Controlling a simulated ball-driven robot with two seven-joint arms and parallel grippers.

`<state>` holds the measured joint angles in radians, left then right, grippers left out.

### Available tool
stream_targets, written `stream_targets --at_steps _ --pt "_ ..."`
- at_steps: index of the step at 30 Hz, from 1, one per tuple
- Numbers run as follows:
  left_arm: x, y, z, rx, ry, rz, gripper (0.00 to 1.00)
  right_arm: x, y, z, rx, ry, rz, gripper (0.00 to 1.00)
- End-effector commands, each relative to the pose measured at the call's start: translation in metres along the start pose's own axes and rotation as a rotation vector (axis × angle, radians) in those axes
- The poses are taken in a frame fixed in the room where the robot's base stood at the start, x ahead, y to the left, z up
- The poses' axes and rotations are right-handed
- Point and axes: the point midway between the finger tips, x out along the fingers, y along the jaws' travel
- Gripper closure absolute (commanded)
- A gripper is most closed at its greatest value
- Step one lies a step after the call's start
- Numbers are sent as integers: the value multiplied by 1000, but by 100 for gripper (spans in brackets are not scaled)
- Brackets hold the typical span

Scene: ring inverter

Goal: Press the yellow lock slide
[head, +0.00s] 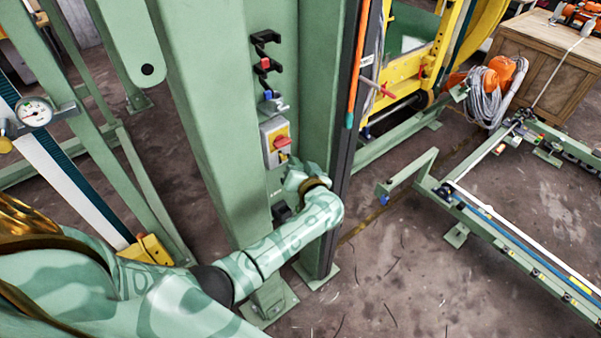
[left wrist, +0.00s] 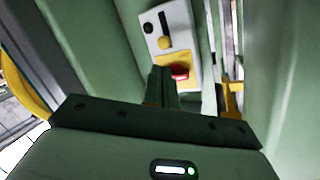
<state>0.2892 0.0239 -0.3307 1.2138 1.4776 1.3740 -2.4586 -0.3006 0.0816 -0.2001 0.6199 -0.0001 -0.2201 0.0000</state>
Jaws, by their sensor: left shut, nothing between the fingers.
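The yellow lock slide (left wrist: 164,42) shows in the left wrist view as a small yellow knob at one end of a dark slot on a pale control box (left wrist: 183,22). A red switch (left wrist: 180,71) on a yellow plate sits on the same box, nearer the fingers. In the head view the box (head: 267,157) is mounted on the green column, with the red switch (head: 282,142) facing out. My left gripper (left wrist: 163,76) is shut and empty, its tips in front of the box close to the red switch. Contact cannot be told. My right gripper is out of view.
The green column (head: 217,110) stands close behind the box. Black hooks (head: 265,38) and a blue-and-grey fitting (head: 270,104) are above the box. An orange-and-black upright (head: 352,105) stands just right. The floor (head: 400,270) is open to the lower right.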

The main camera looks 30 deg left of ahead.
Motion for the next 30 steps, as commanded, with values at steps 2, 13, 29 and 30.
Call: stream_targets --at_steps 2,13,29,30 --pt "15 1 2 1 1 -2 100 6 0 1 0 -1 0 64" --pt "41 0 0 -1 -1 0 100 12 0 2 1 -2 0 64" --pt "50 5 13 -4 2 -22 100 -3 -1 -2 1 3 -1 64" --pt "50 8 17 -3 1 -19 100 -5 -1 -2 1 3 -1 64"
